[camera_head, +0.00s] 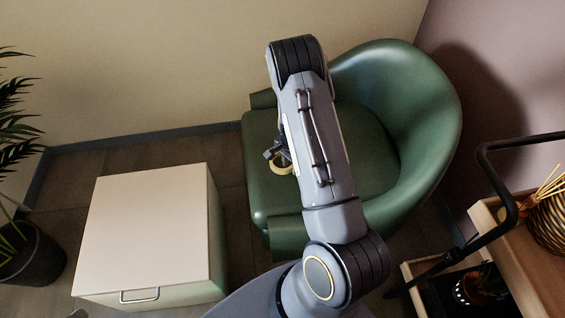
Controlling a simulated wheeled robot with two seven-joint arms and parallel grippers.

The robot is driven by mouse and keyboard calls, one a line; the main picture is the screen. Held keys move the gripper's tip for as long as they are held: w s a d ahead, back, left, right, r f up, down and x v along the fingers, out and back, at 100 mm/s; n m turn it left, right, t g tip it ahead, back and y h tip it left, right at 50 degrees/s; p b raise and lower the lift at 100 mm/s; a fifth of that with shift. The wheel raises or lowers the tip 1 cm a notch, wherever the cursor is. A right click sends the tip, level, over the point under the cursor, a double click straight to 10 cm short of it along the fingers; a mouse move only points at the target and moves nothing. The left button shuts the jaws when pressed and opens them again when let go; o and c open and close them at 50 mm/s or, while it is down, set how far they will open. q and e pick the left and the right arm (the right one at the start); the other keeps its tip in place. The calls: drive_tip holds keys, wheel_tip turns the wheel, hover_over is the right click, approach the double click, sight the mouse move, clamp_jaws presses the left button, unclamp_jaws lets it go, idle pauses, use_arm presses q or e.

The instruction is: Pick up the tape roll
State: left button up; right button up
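The tape roll (280,168) is a small pale yellow ring over the seat of the green armchair (265,185), near its left side. My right arm reaches across the chair and hides part of the seat. My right gripper (275,154) shows as a small dark shape right at the tape roll, overlapping its upper edge. The arm covers much of this gripper, so I cannot tell whether its fingers are open or shut, or whether they touch the roll. My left gripper is not in view.
A cream cabinet (150,230) with a metal handle stands left of the chair. A potted plant (30,255) is at the far left. A wooden shelf unit (535,255) with a black rail stands at the right. Walls close off the back. Floor shows between cabinet and chair.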

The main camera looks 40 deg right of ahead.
clamp_jaws()
drive_tip(key=shift+r, duration=0.1)
